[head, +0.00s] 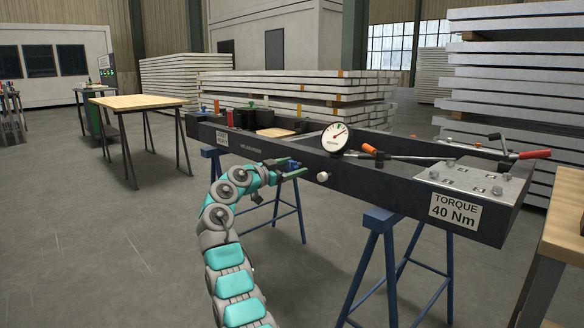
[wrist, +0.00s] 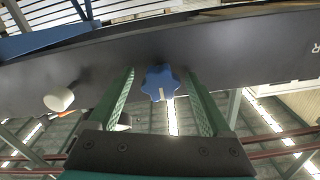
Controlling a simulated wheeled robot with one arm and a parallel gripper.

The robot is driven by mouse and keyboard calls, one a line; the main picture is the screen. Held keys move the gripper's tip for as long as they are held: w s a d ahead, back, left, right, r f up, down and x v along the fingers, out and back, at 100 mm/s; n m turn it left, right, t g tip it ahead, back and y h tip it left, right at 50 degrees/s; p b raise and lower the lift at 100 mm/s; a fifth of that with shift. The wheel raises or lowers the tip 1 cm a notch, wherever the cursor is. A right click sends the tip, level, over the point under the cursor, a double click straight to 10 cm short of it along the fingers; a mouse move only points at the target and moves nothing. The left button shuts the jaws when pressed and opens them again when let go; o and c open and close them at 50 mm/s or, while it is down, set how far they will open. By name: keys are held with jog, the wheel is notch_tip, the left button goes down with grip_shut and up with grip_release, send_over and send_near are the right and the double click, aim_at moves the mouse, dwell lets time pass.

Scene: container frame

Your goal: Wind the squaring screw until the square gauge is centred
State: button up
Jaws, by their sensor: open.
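A blue star-shaped knob (wrist: 160,82) with a pale mark, which looks like the squaring screw, sits on the dark side face of the frame beam. My gripper (head: 299,169) is open at the beam's near side. In the wrist view its two green fingers stand left and right of the knob, with gaps showing; I cannot tell how deep they reach around it. In the head view the knob (head: 293,165) is mostly hidden by the fingers. The round white gauge (head: 335,137) stands on the beam with its needle slanted to the upper right, toward a red mark.
A white knob (head: 323,177) sticks out of the beam to the right of my gripper. The beam (head: 262,151) rests on blue trestles (head: 375,255). A torque plate (head: 455,210) and red-handled tool (head: 530,155) are at the right.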

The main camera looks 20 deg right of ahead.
grip_shut()
dwell(0.8)
